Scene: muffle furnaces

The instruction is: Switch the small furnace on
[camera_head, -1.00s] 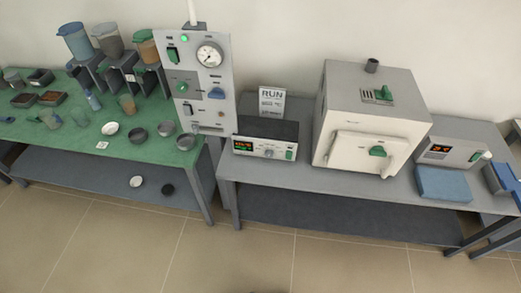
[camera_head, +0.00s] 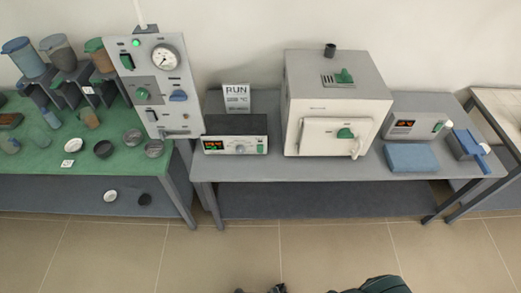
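No fingers of either gripper show.
A "RUN" sign (camera_head: 236,97) stands behind the control unit. An upright gauge panel (camera_head: 160,85) with a green lamp is left. A green table (camera_head: 75,170) holds pots and dishes. A blue block (camera_head: 411,158) lies at right.

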